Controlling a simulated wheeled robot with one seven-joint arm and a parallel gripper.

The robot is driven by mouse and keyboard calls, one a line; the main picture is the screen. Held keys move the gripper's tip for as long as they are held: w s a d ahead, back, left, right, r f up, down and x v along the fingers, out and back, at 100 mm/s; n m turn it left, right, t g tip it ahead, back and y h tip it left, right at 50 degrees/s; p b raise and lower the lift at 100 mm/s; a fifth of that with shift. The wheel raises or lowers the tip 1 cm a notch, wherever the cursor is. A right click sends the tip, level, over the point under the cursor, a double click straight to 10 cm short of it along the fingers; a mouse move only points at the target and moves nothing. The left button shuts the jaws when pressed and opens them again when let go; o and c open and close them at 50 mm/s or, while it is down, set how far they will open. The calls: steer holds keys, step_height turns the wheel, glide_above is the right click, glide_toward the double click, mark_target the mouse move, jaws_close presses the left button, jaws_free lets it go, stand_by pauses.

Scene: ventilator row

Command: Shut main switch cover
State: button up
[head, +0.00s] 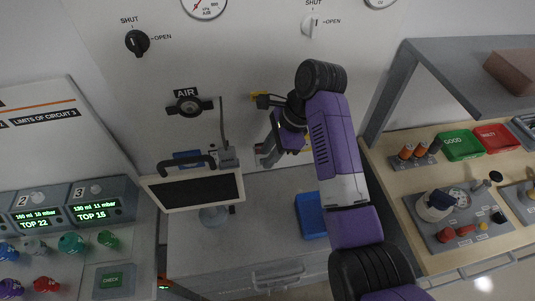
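My arm reaches up from the lower right across the middle of the head view. My gripper (266,154) is at its end, close to the white back panel and pointing down and left. Its fingers are small and partly covered, so I cannot tell if they are open or shut. No main switch cover can be made out clearly. My arm hides most of that area, including any cover there.
A screen (192,188) with a dark handle stands on the grey counter left of my gripper. The AIR valve (189,106) and black knob (137,42) are on the panel. A blue box (311,215) is beside my arm. A wooden bench (390,150) with trays is at right.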

steer(key=shift+a+f, duration=0.2)
steer(key=shift+f, duration=0.25)
jaws_close()
